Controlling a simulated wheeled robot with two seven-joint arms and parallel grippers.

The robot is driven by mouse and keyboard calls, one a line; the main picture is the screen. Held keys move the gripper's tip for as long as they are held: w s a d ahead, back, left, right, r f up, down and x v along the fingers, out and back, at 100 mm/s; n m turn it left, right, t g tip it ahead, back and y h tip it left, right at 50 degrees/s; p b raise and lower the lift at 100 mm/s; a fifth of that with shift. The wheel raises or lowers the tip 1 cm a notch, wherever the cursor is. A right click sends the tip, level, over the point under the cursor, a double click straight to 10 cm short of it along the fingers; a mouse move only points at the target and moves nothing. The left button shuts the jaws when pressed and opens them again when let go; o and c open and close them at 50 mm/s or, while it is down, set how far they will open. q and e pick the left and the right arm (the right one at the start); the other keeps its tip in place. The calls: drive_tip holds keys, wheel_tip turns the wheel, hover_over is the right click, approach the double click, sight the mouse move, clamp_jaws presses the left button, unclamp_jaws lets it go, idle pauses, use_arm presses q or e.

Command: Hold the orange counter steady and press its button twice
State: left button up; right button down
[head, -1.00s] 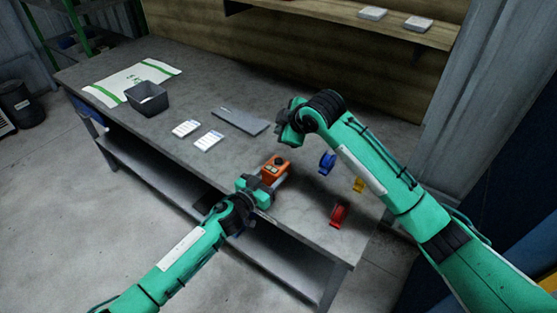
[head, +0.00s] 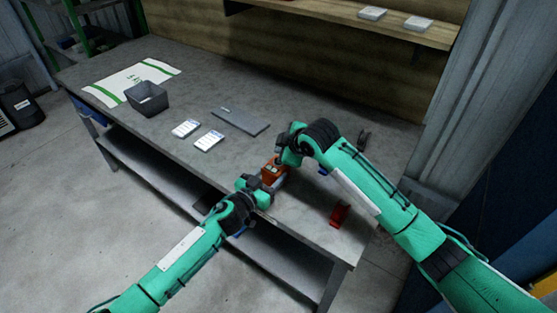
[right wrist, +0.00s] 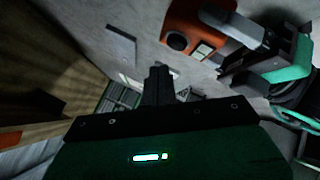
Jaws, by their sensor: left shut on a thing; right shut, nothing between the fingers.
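The orange counter (head: 270,166) sits at the front edge of the bench. My left gripper (head: 266,183) is shut on it from the front. In the right wrist view the counter (right wrist: 183,22) shows a dark round button (right wrist: 177,40) and a small pale window, with a grey finger of my left gripper (right wrist: 232,27) along it. My right gripper (head: 283,163) is shut and empty, close to the counter's right side in the head view. Its closed fingertips (right wrist: 158,72) show near the button in the right wrist view; I see no contact, and cannot tell the height.
A red tape dispenser (head: 339,214) stands right of the counter; a blue one (head: 322,171) is mostly hidden by my right arm.

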drive_tip(key=shift+f, duration=0.75)
drive_tip(key=shift+f, duration=0.15)
idle(1.4)
drive_tip(key=shift+f, duration=0.2)
drive_tip(key=shift+f, duration=0.6)
idle(0.9)
drive_tip(key=shift+r, duration=0.95)
drive_tip(key=shift+r, duration=0.1)
drive_tip(key=shift+r, duration=2.45)
